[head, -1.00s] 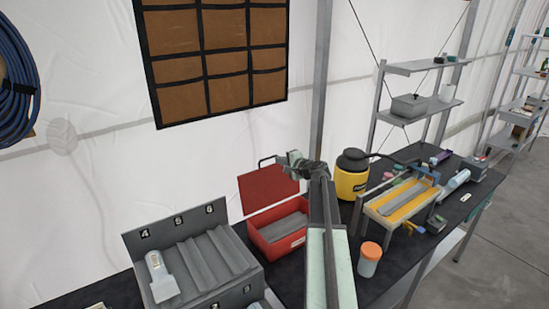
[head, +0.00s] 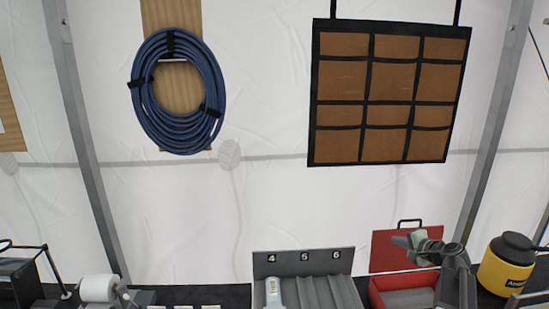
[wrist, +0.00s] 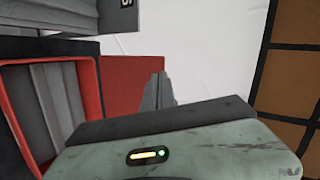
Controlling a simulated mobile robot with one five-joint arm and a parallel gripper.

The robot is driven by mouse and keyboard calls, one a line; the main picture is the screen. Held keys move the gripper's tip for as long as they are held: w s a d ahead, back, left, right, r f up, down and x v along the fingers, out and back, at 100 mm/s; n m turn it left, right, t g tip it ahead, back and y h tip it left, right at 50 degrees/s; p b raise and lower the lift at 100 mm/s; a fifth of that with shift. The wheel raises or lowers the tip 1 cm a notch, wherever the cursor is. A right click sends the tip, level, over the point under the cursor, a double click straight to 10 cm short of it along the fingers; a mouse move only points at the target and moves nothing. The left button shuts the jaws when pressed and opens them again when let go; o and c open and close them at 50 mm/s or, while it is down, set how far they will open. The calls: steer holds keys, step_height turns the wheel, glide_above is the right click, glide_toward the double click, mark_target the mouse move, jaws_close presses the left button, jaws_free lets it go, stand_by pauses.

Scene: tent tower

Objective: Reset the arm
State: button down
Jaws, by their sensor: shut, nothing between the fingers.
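My gripper (head: 404,241) is at the lower right of the head view, in front of the open red box's lid. My arm rises to it from the bottom edge. In the wrist view, its grey fingers (wrist: 158,92) stick up together past the pale green housing, with no object between them. The red box (head: 377,290) stands behind my arm, which hides part of it. The box also shows at the left of the wrist view (wrist: 20,120), with its grey inside.
A grey rack (head: 345,290) numbered 4, 5, 6 holds a white bottle-like item (head: 273,292). A yellow-and-black canister (head: 505,265) stands at the right. A blue hose coil (head: 140,92) and a brown pocket organiser (head: 340,80) hang on the white wall. A white roll (head: 98,288) sits lower left.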

steer(key=s+a+f+n+g+y, duration=0.1)
steer(key=a+f+n+g, duration=0.15)
steer(key=a, duration=0.55)
steer(key=s+a+f+n+g+y, duration=0.1)
steer(key=a+f+n+g, duration=0.15)
steer(key=a, duration=0.55)
steer(key=s+a+f+n+g+h, duration=0.2)
steer(key=s+a+f+n+g, duration=0.25)
steer(key=s+a, duration=0.4)
steer(key=s+a+f+n+g+h, duration=0.3)
steer(key=s+a+f+n, duration=0.3)
steer(key=a, duration=0.4)
step_height(320, 180, down, 12)
steer(key=s+m+b, duration=0.1)
steer(key=s+b, duration=0.1)
steer(key=b, duration=1.1)
steer(key=shift+s+d+r+y+b, duration=0.15)
steer(key=shift+s+d+y+b, duration=0.1)
steer(key=shift+d+y+b, duration=0.1)
